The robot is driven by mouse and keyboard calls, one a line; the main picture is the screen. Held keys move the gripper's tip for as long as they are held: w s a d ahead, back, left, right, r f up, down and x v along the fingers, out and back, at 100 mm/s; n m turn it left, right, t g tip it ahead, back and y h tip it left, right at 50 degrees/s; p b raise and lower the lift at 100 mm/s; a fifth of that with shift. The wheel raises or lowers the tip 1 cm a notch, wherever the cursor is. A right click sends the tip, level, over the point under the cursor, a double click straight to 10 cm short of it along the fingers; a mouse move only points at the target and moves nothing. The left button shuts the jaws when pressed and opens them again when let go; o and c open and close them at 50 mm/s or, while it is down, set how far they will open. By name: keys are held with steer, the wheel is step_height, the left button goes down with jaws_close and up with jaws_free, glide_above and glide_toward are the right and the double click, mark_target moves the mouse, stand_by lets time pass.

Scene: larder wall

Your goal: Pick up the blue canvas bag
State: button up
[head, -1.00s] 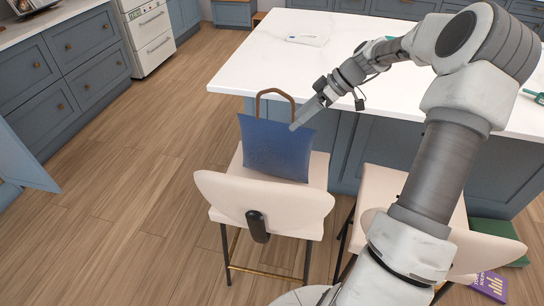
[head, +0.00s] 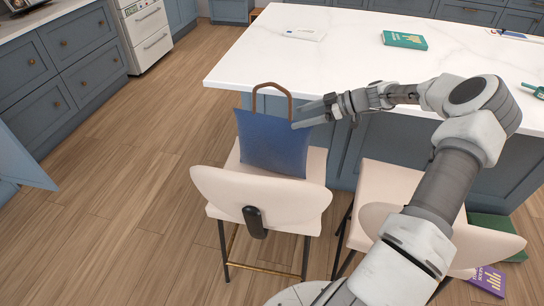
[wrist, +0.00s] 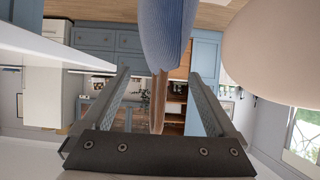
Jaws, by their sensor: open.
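The blue canvas bag (head: 273,143) stands on the seat of a cream chair in the head view, with its brown handle (head: 271,88) arching up above it. My gripper (head: 312,112) is open and empty at the bag's right side, near its upper right corner and below the handle's top. In the wrist view the bag (wrist: 160,28) hangs into the picture from the top middle, seen edge-on. The brown handle (wrist: 158,100) shows between the two spread fingers of my gripper (wrist: 160,88). I cannot tell whether a finger touches the bag.
The bag's chair (head: 262,200) has its backrest toward me; a second cream chair (head: 385,190) stands to its right. The white island top (head: 260,50) lies just behind, with a green book (head: 404,40) on it. A purple book (head: 488,281) lies on the floor. Wood floor at left is clear.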

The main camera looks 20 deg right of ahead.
mark_target(278, 120)
steer(key=x, duration=0.8)
steer(key=shift+w+a, duration=0.2)
steer(key=shift+a, duration=0.05)
steer(key=shift+r, duration=0.1)
jaws_close()
steer(key=shift+w+r, duration=0.1)
steer(key=shift+r, duration=0.05)
